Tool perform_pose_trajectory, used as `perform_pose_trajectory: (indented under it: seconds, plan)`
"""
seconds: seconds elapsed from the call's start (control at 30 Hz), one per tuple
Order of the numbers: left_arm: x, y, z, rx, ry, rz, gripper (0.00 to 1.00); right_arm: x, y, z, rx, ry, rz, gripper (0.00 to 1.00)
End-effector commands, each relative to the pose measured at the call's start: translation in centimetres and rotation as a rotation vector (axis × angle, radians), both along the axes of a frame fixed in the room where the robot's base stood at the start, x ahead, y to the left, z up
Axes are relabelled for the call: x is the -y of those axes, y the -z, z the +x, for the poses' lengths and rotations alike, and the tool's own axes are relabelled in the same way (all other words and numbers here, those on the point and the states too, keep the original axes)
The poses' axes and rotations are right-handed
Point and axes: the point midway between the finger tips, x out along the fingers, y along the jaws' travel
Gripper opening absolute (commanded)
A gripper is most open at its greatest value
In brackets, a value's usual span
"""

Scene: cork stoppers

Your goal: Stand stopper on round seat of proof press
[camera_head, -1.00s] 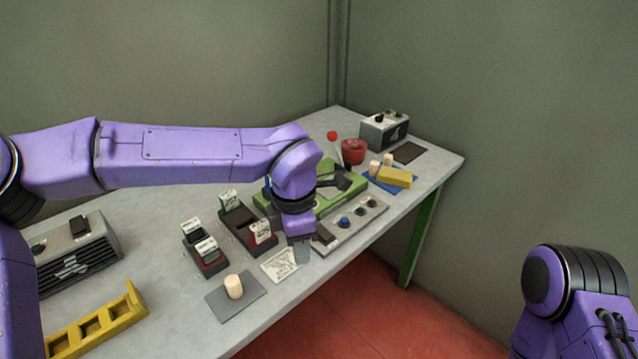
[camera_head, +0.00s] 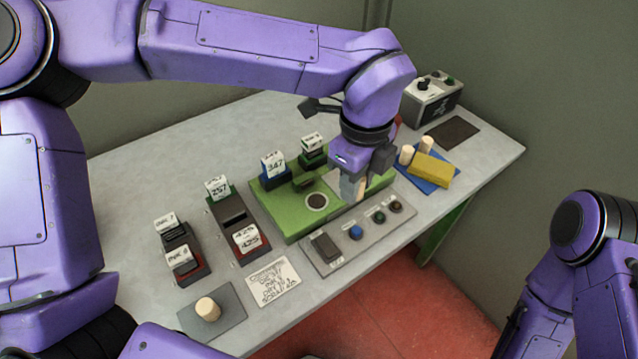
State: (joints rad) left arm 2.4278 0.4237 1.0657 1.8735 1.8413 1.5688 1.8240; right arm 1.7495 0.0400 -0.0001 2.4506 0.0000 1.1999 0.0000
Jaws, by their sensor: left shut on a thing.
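The green proof press (camera_head: 285,218) stands on the table with its round seat (camera_head: 317,201), a dark disc with a pale ring, uncovered on top. My left gripper (camera_head: 354,190) is over the right part of the press, to the right of the seat. It is shut on a pale cork stopper (camera_head: 348,187), mostly hidden by the fingers. Another stopper (camera_head: 208,309) stands upright on a grey mat (camera_head: 230,300) at the front left. Two more stoppers (camera_head: 406,155) stand by a yellow block on a blue mat. My right gripper is out of view.
A grey panel with knobs (camera_head: 340,258) lies in front of the press. Card-bearing trays (camera_head: 240,240) stand to its left, near a written card (camera_head: 273,284). The yellow block (camera_head: 432,169) and a grey box (camera_head: 432,98) are at the right. The table's back left is clear.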

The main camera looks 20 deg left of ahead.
Motion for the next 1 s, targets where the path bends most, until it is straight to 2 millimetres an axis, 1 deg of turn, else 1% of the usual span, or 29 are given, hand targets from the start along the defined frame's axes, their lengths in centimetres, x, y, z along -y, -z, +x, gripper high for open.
perform_pose_trajectory:
  seconds: [0.03, 0.13, 0.2, 0.33, 0.47, 0.53, 0.6, 0.7, 1.0]
  plan:
    - [-1.3, 0.0, 0.6, -0.004, -0.003, -0.001, 0.03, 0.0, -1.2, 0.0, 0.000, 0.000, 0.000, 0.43]
    - [-4.0, 1.3, 1.9, -0.004, -0.001, -0.001, 0.03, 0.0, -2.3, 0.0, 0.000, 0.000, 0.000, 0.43]
    - [-5.1, 3.3, 2.5, -0.006, 0.001, 0.001, 0.03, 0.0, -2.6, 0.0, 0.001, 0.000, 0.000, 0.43]
    - [-6.8, 5.7, 3.4, -0.003, 0.001, 0.000, 0.03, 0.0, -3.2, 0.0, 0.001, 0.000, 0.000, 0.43]
    - [-7.7, 7.0, 3.9, -0.002, 0.000, 0.001, 0.03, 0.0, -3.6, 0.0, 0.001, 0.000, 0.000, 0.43]
    - [-8.4, 8.1, 4.1, -0.004, 0.000, 0.001, 0.03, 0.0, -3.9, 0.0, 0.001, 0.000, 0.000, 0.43]
    - [-8.3, 9.5, 4.1, -0.003, 0.002, 0.003, 0.03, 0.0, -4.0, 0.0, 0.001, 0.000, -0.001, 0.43]
    - [-8.3, 10.6, 4.1, 0.000, 0.002, 0.000, 0.03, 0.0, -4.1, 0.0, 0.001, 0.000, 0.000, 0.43]
    - [-8.3, 11.1, 4.1, 0.001, 0.001, 0.000, 0.03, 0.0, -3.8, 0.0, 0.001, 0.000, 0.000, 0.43]
